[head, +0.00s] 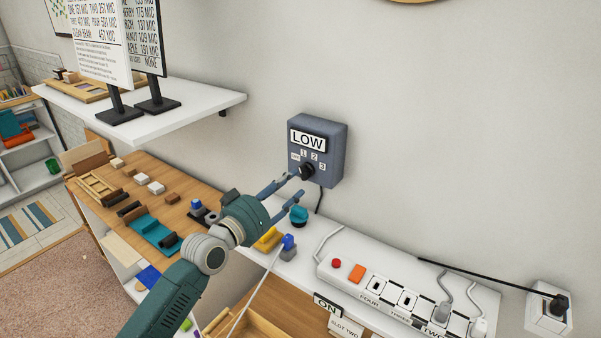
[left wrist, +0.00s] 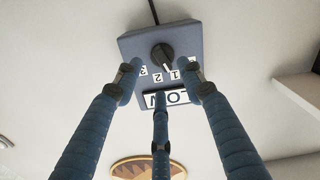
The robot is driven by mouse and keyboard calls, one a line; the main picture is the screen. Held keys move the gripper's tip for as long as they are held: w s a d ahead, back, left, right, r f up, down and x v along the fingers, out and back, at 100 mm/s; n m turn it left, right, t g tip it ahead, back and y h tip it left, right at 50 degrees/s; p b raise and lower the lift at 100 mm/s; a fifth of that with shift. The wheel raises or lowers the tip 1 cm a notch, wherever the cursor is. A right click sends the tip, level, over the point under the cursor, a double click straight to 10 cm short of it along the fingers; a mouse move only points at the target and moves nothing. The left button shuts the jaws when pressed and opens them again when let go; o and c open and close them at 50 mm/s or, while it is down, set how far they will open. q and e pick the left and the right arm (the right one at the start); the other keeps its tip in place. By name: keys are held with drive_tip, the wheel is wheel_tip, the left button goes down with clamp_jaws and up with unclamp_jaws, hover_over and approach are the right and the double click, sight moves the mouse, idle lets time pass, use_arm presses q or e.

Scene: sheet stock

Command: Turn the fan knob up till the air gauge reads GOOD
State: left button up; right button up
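The blue-grey fan box (head: 330,155) is on the wall; its gauge (head: 307,140) reads LOW. The black fan knob (head: 307,170) sits below the gauge, near labels 1, 2 and 3. My left gripper (head: 298,184) is open at the front of the box, its fingers spread beside the knob. In the left wrist view the box is upside down and the knob (left wrist: 162,55) shows between the spread fingertips, with a gap visible around it. Its white mark appears to point near the 1. One fingertip overlaps the gauge (left wrist: 178,97). My right gripper is not in view.
A white shelf (head: 190,108) with sign stands juts out at the left. Below the box are a teal knob-like item (head: 299,214), a blue-topped item (head: 288,242) and a power strip (head: 385,290) with plugs. A cord hangs under the box. The wall right of the box is clear.

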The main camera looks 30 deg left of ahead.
sight(303, 174)
use_arm(q)
drive_tip(key=shift+w+d+p, duration=0.2)
drive_tip(key=shift+w+p, duration=0.1)
drive_tip(key=shift+w, duration=1.1)
drive_tip(key=shift+w+d+p, duration=0.2)
drive_tip(key=shift+w+p, duration=0.05)
drive_tip(key=shift+w, duration=1.1)
clamp_jaws()
